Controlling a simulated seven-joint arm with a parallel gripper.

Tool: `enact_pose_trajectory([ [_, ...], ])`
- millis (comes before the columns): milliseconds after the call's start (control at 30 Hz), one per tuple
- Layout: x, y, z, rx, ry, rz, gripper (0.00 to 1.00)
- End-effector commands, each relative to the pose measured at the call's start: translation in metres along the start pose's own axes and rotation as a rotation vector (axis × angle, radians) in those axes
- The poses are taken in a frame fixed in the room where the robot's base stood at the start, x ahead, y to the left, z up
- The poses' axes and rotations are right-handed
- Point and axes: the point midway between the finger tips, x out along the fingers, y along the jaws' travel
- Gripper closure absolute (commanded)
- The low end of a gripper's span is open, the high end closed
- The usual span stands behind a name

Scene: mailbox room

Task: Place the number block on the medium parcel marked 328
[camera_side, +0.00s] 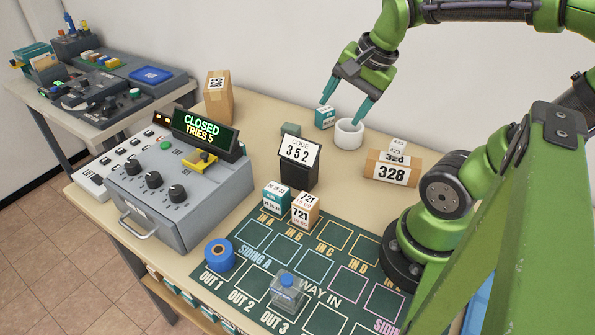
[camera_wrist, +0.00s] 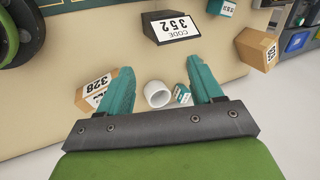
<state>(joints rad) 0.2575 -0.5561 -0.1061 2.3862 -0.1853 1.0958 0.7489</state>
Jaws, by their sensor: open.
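The brown parcel marked 328 (camera_side: 391,172) lies on the table right of the white cup; it also shows in the wrist view (camera_wrist: 90,84), partly covered by a finger. A small teal block with a white label (camera_side: 325,118) sits beside the cup (camera_side: 349,134). My gripper (camera_side: 343,108) is open and empty, its teal fingers pointing down above the teal block and cup.
A black stand showing code 352 (camera_side: 297,160) is left of the cup. A teal box (camera_side: 275,197) and a 721 parcel (camera_side: 305,210) stand by the green mat (camera_side: 330,270). The grey console reading CLOSED (camera_side: 180,195) is at left, with a tall brown box (camera_side: 217,95) behind.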

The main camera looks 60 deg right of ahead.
Motion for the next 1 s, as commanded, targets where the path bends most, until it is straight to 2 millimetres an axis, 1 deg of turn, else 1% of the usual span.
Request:
enact_pose_trajectory([
  [33, -0.002, -0.008, 0.022, -0.212, -0.014, -0.057, 0.35],
  [100, -0.005, -0.015, 0.047, -0.481, -0.02, -0.128, 0.35],
  [200, -0.01, -0.02, 0.074, -0.778, -0.012, -0.211, 0.35],
  [300, -0.013, -0.022, 0.091, -0.961, 0.001, -0.266, 0.35],
  [400, -0.014, -0.023, 0.098, -1.048, 0.011, -0.29, 0.35],
  [467, -0.014, -0.023, 0.099, -1.064, 0.013, -0.294, 0.35],
  [1000, -0.014, -0.023, 0.098, -1.059, 0.013, -0.292, 0.35],
])
